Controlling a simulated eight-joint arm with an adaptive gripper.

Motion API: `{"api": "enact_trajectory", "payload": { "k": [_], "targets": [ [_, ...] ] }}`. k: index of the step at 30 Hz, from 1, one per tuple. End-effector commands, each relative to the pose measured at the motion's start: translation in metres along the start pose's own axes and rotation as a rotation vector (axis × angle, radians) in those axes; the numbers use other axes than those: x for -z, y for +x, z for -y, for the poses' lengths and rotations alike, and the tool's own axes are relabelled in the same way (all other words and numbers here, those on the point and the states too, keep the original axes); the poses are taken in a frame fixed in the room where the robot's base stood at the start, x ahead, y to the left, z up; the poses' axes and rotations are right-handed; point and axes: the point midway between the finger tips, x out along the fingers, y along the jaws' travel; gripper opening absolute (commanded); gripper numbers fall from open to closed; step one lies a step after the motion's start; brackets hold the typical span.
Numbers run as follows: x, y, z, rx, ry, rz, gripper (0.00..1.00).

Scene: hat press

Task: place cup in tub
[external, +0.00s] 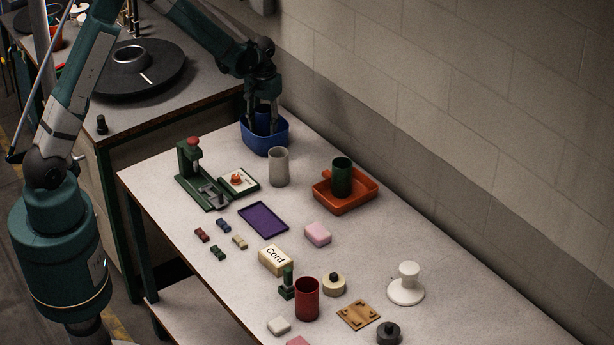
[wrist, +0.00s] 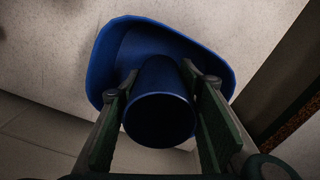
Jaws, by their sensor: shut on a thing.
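The blue tub (external: 264,139) stands at the far end of the table near the wall. It also shows in the wrist view, where its wide rim (wrist: 102,52) surrounds the far part of my fingers. My gripper (external: 264,128) points down with its fingers reaching into the tub. In the wrist view my gripper is shut on a dark blue cup (wrist: 160,104), one finger on each side. The cup's open mouth faces the camera.
A grey cup (external: 279,167) stands close to the tub. A green cup (external: 342,177) stands in an orange tray (external: 350,204). A green press (external: 196,172) and a purple tray (external: 263,219) are nearby. The wall rises behind the tub.

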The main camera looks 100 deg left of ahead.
Motion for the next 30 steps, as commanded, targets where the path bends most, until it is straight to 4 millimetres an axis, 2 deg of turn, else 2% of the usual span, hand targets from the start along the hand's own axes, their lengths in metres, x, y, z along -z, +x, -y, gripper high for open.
{"api": "enact_trajectory", "payload": {
  "k": [6, 20, 21, 24, 30],
  "targets": [
    [0.0, 0.015, 0.0, 0.0, 0.0, 0.0, 0.21],
    [0.0, 0.02, 0.0, 0.0, 0.0, 0.0, 0.21],
    [0.0, 0.019, 0.0, 0.0, 0.0, 0.0, 0.38],
    [0.0, 0.019, 0.0, 0.0, 0.0, 0.0, 0.49],
    [0.0, 0.019, 0.0, 0.0, 0.0, 0.0, 0.49]
  ]
}}
